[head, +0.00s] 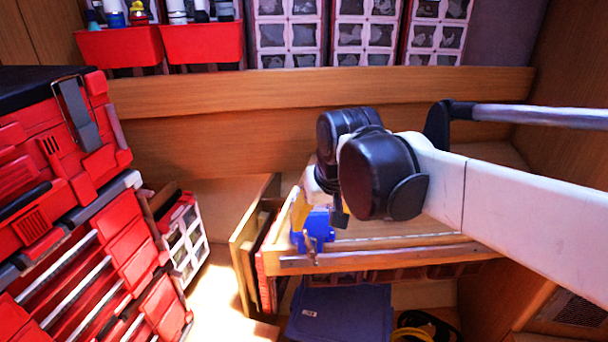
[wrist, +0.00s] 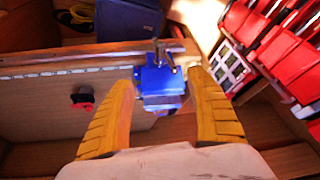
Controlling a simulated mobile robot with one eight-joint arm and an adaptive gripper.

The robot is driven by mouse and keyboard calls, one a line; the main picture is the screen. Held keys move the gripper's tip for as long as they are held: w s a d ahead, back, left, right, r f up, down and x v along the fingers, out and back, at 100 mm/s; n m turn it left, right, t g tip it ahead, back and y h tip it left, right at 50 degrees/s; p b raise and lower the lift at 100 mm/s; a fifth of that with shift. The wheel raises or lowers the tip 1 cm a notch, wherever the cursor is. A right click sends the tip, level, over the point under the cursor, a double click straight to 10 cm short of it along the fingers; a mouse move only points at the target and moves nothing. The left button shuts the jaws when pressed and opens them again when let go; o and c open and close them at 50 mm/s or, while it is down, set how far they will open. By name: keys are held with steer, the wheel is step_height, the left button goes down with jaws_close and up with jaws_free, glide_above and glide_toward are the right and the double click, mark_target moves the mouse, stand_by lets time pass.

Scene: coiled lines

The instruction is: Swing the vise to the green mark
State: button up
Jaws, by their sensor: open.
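The blue vise (head: 318,228) sits at the left end of the wooden workbench (head: 385,258). In the wrist view the vise (wrist: 160,82) lies ahead, between my two yellow fingers and beyond the palm. My gripper (wrist: 162,82) is open, with one finger to each side of the vise; I cannot tell whether either finger touches it. In the head view my gripper (head: 302,208) is mostly hidden behind my wrist, with a yellow finger beside the vise. No green mark can be made out in either view.
Red tool chests (head: 70,230) stand at the left. A blue bin (head: 340,312) is under the bench, with a coiled yellow and black line (head: 425,325) to its right. A small dark and red object (wrist: 83,100) shows on the wood in the wrist view.

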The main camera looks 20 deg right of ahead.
steer(key=w+d+r+m+g+p, duration=0.1)
steer(key=w+d+g+p, duration=0.1)
steer(key=w+p, duration=0.6)
steer(key=w+d+r+m+g+p, duration=0.15)
steer(key=w+p, duration=0.25)
steer(key=w, duration=0.8)
steer(key=shift+n+g, duration=0.25)
steer(key=shift+g, duration=0.2)
steer(key=f, duration=1)
steer(key=shift+s+d+f+b, duration=0.15)
steer(key=shift+s+d+b, duration=0.15)
steer(key=shift+d, duration=0.1)
steer(key=shift+c, duration=0.2)
